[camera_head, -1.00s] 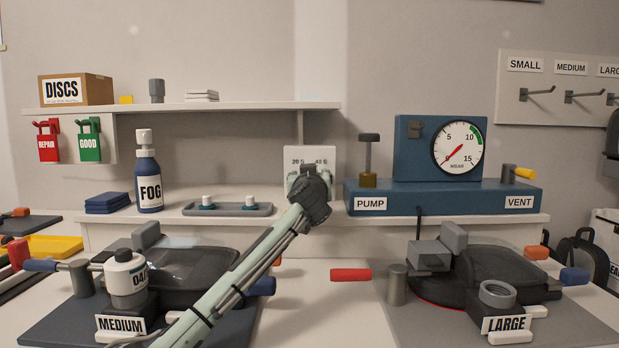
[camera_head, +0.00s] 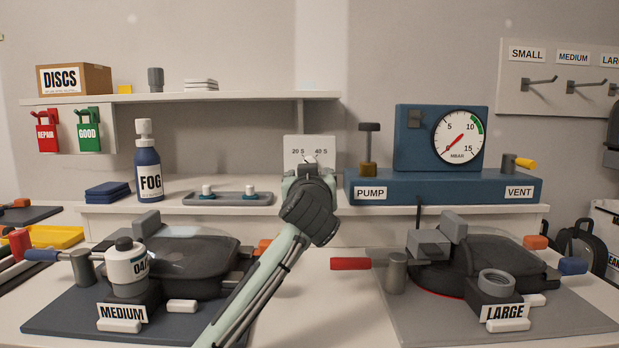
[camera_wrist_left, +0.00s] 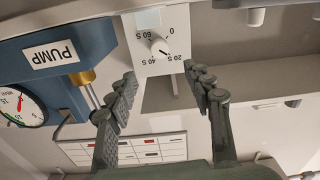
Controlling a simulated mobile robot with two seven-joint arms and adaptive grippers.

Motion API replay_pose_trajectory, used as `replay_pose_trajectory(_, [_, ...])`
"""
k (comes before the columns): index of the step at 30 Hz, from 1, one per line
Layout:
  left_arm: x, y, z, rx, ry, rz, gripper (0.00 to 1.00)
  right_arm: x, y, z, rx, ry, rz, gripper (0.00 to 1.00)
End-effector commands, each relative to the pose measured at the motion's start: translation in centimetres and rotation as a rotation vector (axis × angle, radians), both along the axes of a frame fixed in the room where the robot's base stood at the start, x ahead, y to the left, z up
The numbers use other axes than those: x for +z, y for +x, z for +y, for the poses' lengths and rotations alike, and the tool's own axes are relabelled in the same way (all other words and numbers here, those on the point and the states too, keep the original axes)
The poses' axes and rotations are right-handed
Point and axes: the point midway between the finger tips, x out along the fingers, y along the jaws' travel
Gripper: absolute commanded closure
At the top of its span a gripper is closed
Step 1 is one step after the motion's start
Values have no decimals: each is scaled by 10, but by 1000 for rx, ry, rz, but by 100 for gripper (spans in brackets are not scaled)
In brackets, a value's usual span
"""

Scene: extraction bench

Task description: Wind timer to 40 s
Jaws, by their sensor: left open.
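The timer (camera_head: 310,143) is a white box on the bench ledge, with 20 S and 40 S showing above my left gripper (camera_head: 309,163); its lower front is hidden. The knob's exact pointing is too small to read surely. My left gripper (camera_wrist_left: 160,87) is open, its fingers apart on either side of the timer's lower image edge, with nothing between them. My right gripper is not in view.
The blue pump unit (camera_head: 440,190) with its gauge stands close right of the timer. A grey tray (camera_head: 228,199) lies to its left, near the FOG bottle (camera_head: 149,165). Medium (camera_head: 70,318) and large (camera_head: 400,318) stations stand in front, with bare bench between them.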

Motion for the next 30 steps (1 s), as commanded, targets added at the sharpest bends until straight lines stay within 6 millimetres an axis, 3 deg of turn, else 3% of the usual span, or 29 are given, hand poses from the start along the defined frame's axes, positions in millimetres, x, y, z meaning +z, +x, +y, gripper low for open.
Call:
replay_pose_trajectory(8, [0,0,0,0,2,0,49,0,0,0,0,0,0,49])
replay_pose_trajectory(16, [0,47,0,1,152,-1,49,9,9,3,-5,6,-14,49])
replay_pose_trajectory(20, [0,59,-1,0,158,-1,49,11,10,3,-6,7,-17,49])
replay_pose_trajectory(30, [0,110,-1,0,156,-1,49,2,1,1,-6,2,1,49])
